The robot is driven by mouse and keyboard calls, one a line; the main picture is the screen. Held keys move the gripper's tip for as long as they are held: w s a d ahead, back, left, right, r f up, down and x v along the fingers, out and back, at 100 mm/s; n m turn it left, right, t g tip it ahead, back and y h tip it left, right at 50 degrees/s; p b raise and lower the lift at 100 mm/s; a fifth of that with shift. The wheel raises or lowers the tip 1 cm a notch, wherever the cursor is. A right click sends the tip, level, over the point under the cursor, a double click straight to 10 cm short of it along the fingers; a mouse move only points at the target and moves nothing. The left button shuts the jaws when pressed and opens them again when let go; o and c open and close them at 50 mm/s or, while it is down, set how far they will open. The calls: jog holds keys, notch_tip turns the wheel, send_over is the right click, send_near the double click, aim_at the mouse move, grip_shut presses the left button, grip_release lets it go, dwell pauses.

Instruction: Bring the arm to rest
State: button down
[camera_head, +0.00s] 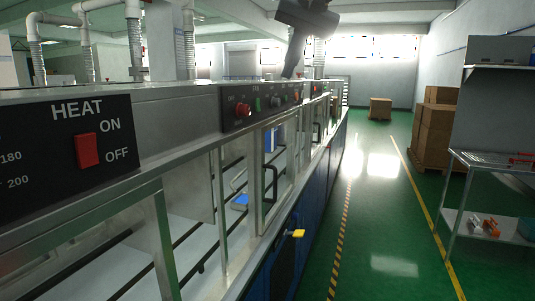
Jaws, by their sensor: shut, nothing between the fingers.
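My gripper (290,73) shows at the top of the head view as a dark grey shape. Its narrow end points down and slightly left, and its fingers look shut with nothing held. It hangs in the air in front of the far part of the machine line, and I see it touching nothing.
A long machine line with a HEAT panel (88,148), red button (243,109) and glass doors runs along the left. A yellow-tipped part (295,233) juts toward the aisle. A metal cart (489,160) and stacked boxes (433,128) stand right. The green floor (372,215) between is clear.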

jog(key=s+d+f+g+h, duration=0.1)
jog(key=s+d+f, duration=0.15)
jog(key=f, duration=0.65)
jog(key=s+d+f+g, duration=0.1)
jog(key=s+d+f, duration=0.15)
jog(key=f, duration=0.65)
jog(key=s+d+f+h, duration=0.1)
jog(key=d+f, duration=0.2)
jog(key=f, duration=0.6)
jog(key=s+d+f+n+g, duration=0.1)
jog(key=s+d+f, duration=0.1)
jog(key=s+f, duration=0.8)
jog(key=s+d+f+n+g+h, duration=0.1)
jog(key=s+d+f+g, duration=0.1)
jog(key=s+f, duration=0.8)
jog(key=shift+s+d+f+n, duration=0.35)
jog(key=shift+s+d+n, duration=0.05)
jog(key=shift+s+d, duration=0.25)
